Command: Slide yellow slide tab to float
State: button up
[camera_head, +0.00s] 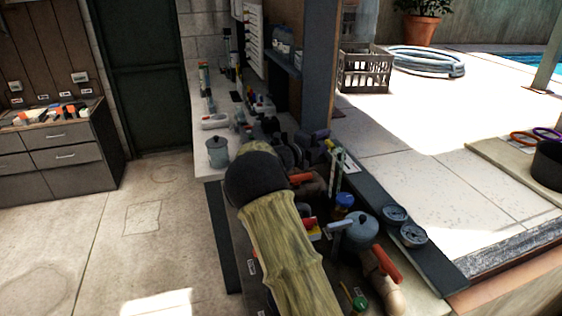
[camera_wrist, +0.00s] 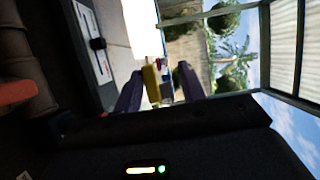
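The yellow slide tab (camera_wrist: 152,84) shows in the wrist view as a small upright yellow piece. My gripper (camera_wrist: 160,88) has its two dark purple fingers on either side of it. The tab is close to the left finger; whether they touch is unclear. A gap with a small blue-grey piece shows between the tab and the right finger, so the gripper looks open. In the head view my arm hides much of the bench, and I cannot make out the tab surely. A white label strip (camera_wrist: 91,42) with a dark marker lies left in the wrist view; the float marking is not readable.
In the head view, a grey pot-shaped housing (camera_head: 354,231), red-handled valves (camera_head: 386,264) and two round gauges (camera_head: 413,236) crowd the bench right of my arm. A post (camera_head: 321,65) rises behind. A grey lidded pot (camera_head: 218,152) stands left. Open floor (camera_head: 110,240) lies left.

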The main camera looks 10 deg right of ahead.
jog(key=b+v, duration=0.3)
jog(key=v, duration=1.4)
jog(key=shift+a+r, duration=0.15)
jog(key=shift+a, duration=0.1)
dwell(1.3)
jog(key=shift+s+b, duration=0.15)
jog(key=shift+b, duration=0.35)
